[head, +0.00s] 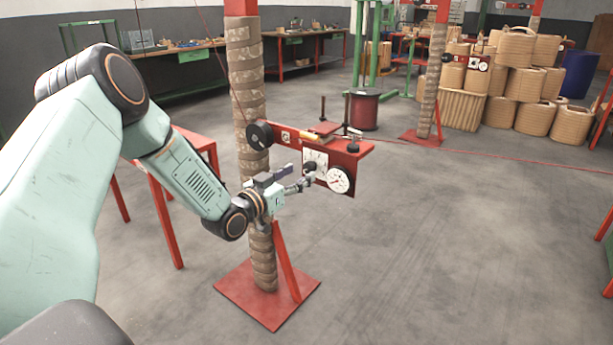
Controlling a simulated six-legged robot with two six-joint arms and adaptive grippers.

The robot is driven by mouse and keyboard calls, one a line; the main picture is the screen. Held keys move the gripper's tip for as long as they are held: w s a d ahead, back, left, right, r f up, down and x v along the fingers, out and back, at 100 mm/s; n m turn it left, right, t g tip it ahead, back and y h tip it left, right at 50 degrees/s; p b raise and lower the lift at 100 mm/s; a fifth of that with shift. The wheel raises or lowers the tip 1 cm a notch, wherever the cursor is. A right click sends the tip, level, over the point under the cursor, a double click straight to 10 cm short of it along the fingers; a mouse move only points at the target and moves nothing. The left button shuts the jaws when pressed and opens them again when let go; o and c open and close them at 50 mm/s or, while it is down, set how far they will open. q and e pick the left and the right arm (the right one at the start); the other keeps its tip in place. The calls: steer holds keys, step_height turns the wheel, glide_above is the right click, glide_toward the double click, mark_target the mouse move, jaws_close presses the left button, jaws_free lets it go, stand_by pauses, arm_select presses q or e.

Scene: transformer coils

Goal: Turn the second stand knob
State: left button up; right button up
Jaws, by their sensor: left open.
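A red stand (247,70) wrapped in brown tape carries a red control box (347,153) on its side. The box front has a white dial plate (321,158) with a dark knob (309,168) and a round white gauge (338,180). My left gripper (305,183) is open in front of the box, its fingertips close to the dark knob. I cannot tell whether they touch it. A similar stand (432,75) farther back on the right carries a box with dials (478,63). My right gripper is not in view.
A red table frame (160,195) stands left behind my arm. A red base plate (267,292) lies under the near stand. Several tan coils (528,82) are stacked at the back right. A thin red cable (490,156) crosses the floor. The floor at front right is clear.

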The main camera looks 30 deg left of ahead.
mark_target(307, 167)
arm_select(q)
steer(key=shift+w+d, duration=0.1)
steer(key=shift+w, duration=0.6)
steer(key=shift+w+b, duration=0.45)
steer(key=shift+w, duration=0.45)
steer(key=shift+s+r, duration=0.1)
steer(key=c, duration=0.3)
jaws_close()
